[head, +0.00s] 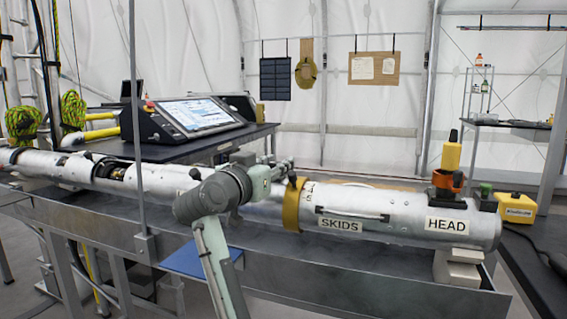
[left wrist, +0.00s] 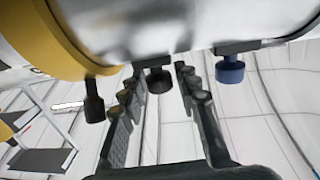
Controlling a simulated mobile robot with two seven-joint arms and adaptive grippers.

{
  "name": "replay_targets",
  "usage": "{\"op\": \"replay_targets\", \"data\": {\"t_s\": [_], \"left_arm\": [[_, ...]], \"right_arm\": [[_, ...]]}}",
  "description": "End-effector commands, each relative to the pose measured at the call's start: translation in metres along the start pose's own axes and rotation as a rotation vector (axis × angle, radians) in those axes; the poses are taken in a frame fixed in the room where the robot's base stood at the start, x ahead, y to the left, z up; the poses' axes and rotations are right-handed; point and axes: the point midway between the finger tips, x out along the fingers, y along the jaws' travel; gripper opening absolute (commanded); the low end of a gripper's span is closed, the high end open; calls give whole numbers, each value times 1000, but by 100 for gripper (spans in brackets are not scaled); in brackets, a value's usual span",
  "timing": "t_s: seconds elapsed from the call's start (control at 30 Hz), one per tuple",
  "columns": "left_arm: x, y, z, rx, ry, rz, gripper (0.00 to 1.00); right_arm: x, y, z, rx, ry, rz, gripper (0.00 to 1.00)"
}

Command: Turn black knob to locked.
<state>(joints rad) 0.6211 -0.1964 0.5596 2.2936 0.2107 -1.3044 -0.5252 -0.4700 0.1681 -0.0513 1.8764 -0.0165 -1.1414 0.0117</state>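In the left wrist view a black knob (left wrist: 160,80) hangs in the picture from the silver tube (left wrist: 150,30), between the fingers of my open left gripper (left wrist: 160,88), with a gap visible on both sides. A second black knob (left wrist: 94,101) is at the yellow band (left wrist: 62,45), and a blue knob (left wrist: 230,70) is to the right, both outside the fingers. In the head view my left gripper (head: 285,165) is at the tube (head: 350,197), left of the yellow band (head: 292,208). No lock marking is readable. My right gripper is not in view.
The tube lies along a grey metal trough (head: 330,260), with a handle between the band and the HEAD label (head: 447,225). A thin vertical post (head: 137,130) stands left of my arm. A console with a screen (head: 195,113) stands on the dark table behind.

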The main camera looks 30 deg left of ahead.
Motion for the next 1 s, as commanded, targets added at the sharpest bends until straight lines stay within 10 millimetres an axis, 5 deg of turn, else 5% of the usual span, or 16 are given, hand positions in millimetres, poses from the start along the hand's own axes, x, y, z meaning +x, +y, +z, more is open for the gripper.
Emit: {"op": "replay_targets", "data": {"t_s": [0.27, 0.53, 1.0], "left_arm": [[-1, 0, 0, 0, 0, 0, 31], [0, 0, 0, 0, 0, 0, 0], [0, -2, 0, 6, -2, 98, 0]], "right_arm": [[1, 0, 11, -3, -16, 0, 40], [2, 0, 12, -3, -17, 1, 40], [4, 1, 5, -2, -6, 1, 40]]}}
